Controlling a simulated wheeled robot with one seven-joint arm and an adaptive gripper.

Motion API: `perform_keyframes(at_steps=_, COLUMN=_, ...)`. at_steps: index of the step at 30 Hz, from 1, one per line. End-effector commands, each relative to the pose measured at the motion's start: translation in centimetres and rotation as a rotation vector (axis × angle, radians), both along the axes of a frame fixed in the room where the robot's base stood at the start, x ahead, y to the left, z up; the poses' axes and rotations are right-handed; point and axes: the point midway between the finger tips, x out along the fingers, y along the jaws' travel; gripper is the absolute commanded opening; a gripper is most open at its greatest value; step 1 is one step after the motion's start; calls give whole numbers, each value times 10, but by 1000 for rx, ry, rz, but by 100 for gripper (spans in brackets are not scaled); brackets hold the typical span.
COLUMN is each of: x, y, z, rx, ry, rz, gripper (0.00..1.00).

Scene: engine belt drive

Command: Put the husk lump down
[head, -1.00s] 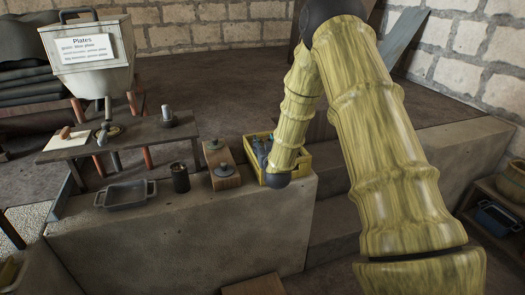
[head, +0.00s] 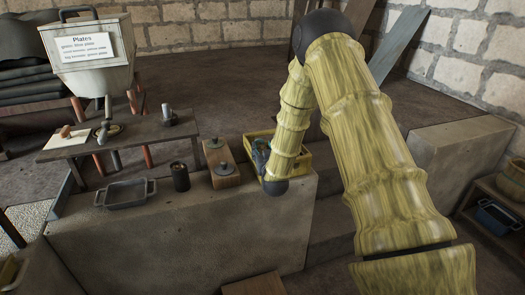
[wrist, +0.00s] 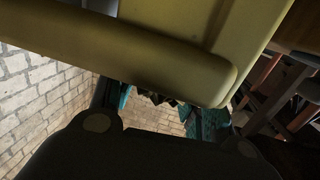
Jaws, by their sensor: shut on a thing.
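In the wrist view, a small dark jagged lump (wrist: 158,98), which appears to be the husk lump, shows between the teal fingers of my gripper (wrist: 165,112). The large yellow piece across the top hides much of it. In the head view, my gripper (head: 261,150) is at the left part of the yellow crate (head: 304,158), partly behind my forearm. The lump cannot be made out there, and I cannot tell whether it touches the crate.
The crate stands on a stone ledge (head: 180,245). To its left are a wooden block with dark knobs (head: 224,176), a dark canister (head: 180,177) and a grey pan (head: 126,194). A bench (head: 125,138) and a hopper labelled Plates (head: 95,45) stand behind.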

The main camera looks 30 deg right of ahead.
Motion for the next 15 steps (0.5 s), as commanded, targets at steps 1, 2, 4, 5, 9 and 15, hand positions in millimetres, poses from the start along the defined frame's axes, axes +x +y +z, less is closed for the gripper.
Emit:
perform_keyframes(at_steps=1, x=-1, y=0, z=-4, rx=0, ry=3, rz=1, gripper=31)
perform_keyframes(at_steps=2, x=-1, y=0, z=-4, rx=1, ry=4, rz=1, gripper=31)
perform_keyframes(at_steps=4, x=-1, y=1, z=-7, rx=1, ry=5, rz=1, gripper=31)
perform_keyframes(at_steps=5, x=-1, y=1, z=-8, rx=1, ry=5, rz=1, gripper=31)
perform_keyframes(at_steps=9, x=-1, y=1, z=-9, rx=2, ry=8, rz=1, gripper=31)
perform_keyframes(at_steps=15, x=-2, y=2, z=-12, rx=3, ry=13, rz=2, gripper=69)
